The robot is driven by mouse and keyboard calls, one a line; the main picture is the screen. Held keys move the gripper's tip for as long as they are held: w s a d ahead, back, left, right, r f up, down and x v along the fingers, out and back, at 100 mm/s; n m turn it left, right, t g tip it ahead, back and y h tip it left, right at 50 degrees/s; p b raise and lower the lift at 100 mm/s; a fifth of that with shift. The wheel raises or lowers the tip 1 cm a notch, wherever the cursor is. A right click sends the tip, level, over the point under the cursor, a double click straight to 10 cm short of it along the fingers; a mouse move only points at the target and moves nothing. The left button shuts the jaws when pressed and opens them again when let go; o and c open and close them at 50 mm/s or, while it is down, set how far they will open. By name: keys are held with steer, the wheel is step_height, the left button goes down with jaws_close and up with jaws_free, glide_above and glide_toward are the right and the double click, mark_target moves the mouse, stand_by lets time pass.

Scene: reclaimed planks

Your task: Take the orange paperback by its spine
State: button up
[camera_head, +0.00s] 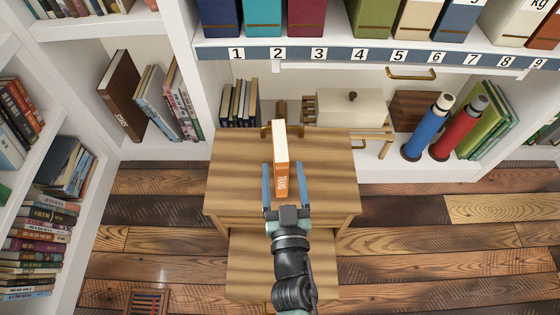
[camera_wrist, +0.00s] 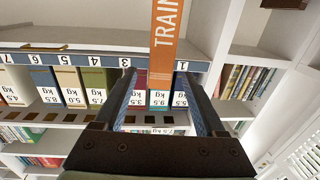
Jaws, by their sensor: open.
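The orange paperback (camera_head: 282,180) stands upright on a small wooden table (camera_head: 232,180), its lettered spine facing my gripper. Its pale top edge shows in the head view. In the wrist view the orange spine (camera_wrist: 165,35) hangs in from the top of the picture, with part of its lettering in sight. My gripper (camera_head: 283,168) is open, with one blue finger on each side of the book in the head view. In the wrist view my gripper (camera_wrist: 159,70) has the end of the spine between its fingertips. Gaps show on both sides; I see no contact.
Behind the table, a shelf holds a cream box (camera_head: 350,108), a blue bottle (camera_head: 428,127) and a red bottle (camera_head: 460,127). A numbered blue strip (camera_head: 380,55) runs above them. A bookcase (camera_head: 155,60) stands at left. The tabletop beside the book is clear.

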mark_target(280, 145)
steer(key=shift+w+a+f+b, duration=0.1)
steer(key=shift+w+a+b, duration=0.1)
steer(key=shift+w, duration=1.75)
steer(key=shift+w+a+b, duration=0.1)
steer(key=shift+w+b, duration=0.05)
steer(key=shift+w, duration=1.8)
steer(key=shift+c, duration=0.3)
jaws_close()
